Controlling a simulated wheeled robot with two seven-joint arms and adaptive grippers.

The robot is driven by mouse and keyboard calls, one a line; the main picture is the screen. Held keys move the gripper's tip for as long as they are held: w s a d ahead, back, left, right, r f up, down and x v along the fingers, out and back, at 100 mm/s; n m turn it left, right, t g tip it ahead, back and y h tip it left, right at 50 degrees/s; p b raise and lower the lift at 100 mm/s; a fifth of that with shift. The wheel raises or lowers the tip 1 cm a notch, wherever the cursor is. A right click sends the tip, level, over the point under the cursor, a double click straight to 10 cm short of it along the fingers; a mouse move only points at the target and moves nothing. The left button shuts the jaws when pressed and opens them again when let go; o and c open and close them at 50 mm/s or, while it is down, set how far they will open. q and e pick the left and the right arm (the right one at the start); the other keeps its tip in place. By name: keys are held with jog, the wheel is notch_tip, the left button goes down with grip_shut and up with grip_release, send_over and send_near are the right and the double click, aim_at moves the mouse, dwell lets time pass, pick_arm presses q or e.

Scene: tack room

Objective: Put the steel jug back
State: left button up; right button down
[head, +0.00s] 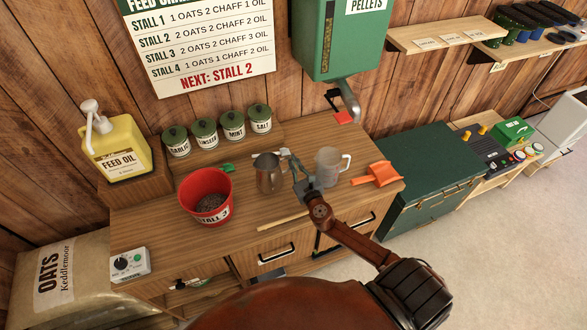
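The steel jug (267,174) stands upright on the wooden counter (150,228), between a red bucket and a clear measuring jug. My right gripper (291,163) comes in from the lower right and is at the jug's right side, where the handle would be. Its fingers overlap that side in the picture. I cannot tell whether they are closed on the handle or only beside it. My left gripper is not in view.
The red STALL 3 bucket (207,198) holds dark feed. The clear measuring jug (328,167) and an orange scoop (377,174) stand close on the right. A wooden stick (283,222) lies in front.

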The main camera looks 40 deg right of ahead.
jog(key=shift+w+d+f, duration=0.15)
jog(key=shift+w+f, duration=0.05)
jog(key=shift+f, duration=0.05)
jog(key=shift+w+d+f+b, duration=0.15)
jog(key=shift+f+b, duration=0.65)
jog(key=shift+f, duration=0.9)
jog(key=shift+f, duration=0.2)
jog(key=c, duration=2.2)
grip_release()
jog(key=shift+o, duration=0.2)
jog(key=v, duration=1.2)
